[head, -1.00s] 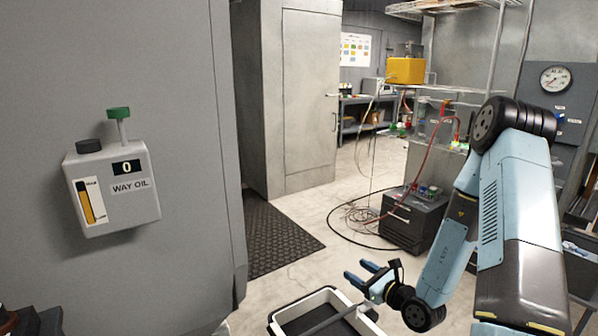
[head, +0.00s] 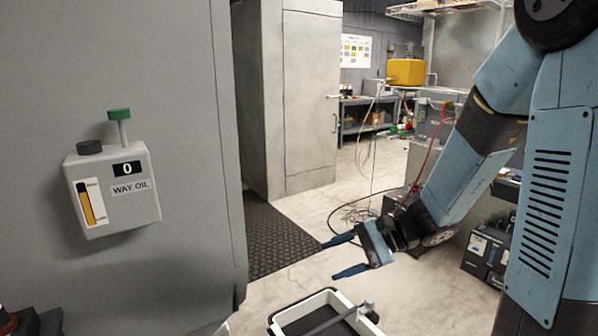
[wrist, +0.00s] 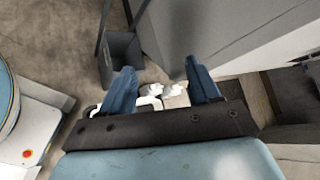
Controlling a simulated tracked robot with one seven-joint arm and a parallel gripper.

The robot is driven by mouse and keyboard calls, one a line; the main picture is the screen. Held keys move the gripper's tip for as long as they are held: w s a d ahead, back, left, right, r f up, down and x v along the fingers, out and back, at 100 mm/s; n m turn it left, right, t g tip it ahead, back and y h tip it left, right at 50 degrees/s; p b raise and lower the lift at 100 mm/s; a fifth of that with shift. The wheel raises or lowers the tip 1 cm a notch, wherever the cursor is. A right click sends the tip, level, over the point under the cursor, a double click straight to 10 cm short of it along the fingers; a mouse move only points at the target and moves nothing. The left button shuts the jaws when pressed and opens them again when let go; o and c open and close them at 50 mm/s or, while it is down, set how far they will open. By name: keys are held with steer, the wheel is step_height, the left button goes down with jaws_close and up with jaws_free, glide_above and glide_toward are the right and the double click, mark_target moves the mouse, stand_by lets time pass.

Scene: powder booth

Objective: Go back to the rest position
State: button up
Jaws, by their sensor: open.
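My gripper (head: 345,257) is in the middle of the head view, with its two blue fingers pointing left and apart. It is open and I see nothing between the fingers. It hangs in the air above and behind the white-rimmed tray in the picture. In the wrist view my gripper (wrist: 160,88) also shows its two fingers spread, with small white things beyond them that I cannot make out.
A white-rimmed tray (head: 283,325) with a dark inside is at the bottom centre. A way oil reservoir (head: 112,190) is fixed to the grey cabinet (head: 190,90) at left. A black mat (head: 275,240) lies on the floor. Dark boxes (head: 487,255) stand at right.

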steer(key=s+d+r+n+t+h, duration=0.5)
steer(key=s+d+r+n+h, duration=0.4)
steer(key=d+r, duration=0.5)
steer(key=s+d+h, duration=0.1)
steer(key=s+h, duration=0.1)
steer(key=h, duration=0.1)
steer(key=shift+s+h, duration=0.3)
steer(key=shift+s, duration=0.1)
